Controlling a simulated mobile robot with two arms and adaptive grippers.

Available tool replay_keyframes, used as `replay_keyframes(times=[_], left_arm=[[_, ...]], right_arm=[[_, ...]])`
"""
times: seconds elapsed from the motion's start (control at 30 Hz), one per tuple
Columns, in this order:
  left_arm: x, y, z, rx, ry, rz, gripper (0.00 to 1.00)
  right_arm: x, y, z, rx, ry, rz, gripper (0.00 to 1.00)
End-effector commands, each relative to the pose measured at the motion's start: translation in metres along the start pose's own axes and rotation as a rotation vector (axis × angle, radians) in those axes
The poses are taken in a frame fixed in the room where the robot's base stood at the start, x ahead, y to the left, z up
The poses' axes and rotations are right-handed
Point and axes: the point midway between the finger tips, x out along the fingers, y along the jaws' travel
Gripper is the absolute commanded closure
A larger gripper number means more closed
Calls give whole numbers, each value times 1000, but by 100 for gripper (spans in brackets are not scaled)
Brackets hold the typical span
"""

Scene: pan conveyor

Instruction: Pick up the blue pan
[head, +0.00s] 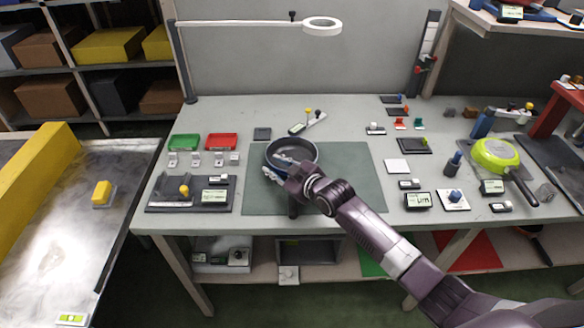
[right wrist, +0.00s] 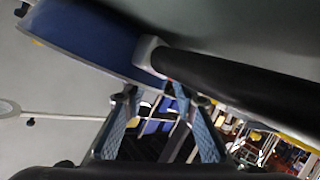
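The blue pan (head: 292,150) stands on the grey-green mat (head: 352,180) in the middle of the bench, its dark handle pointing toward me. My right gripper (head: 276,171) is over the near side of the pan and hides part of its rim and handle. In the right wrist view, the pan's blue side (right wrist: 85,35) is at the upper left and its black handle (right wrist: 235,82) runs to the right. The fingers of my right gripper (right wrist: 158,100) are apart, with the handle's root just beyond the tips. I cannot tell whether they touch it. My left gripper is not in view.
A green pan (head: 495,152) lies at the right of the bench. Green (head: 185,142) and red (head: 222,141) trays and a dark board (head: 160,193) are left of the mat. A lamp (head: 321,26) reaches over the back. The mat's right part is clear.

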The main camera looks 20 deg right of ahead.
Motion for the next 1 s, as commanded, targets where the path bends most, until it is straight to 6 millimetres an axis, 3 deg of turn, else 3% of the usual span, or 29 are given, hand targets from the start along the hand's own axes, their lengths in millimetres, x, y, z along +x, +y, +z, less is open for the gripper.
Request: replay_keyframes(times=[0.13,0.37,1.0], left_arm=[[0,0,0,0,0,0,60],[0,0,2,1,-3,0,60],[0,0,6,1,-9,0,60]], right_arm=[[0,0,0,0,0,0,76],[0,0,0,0,0,0,100],[-2,2,-4,0,4,1,100]])
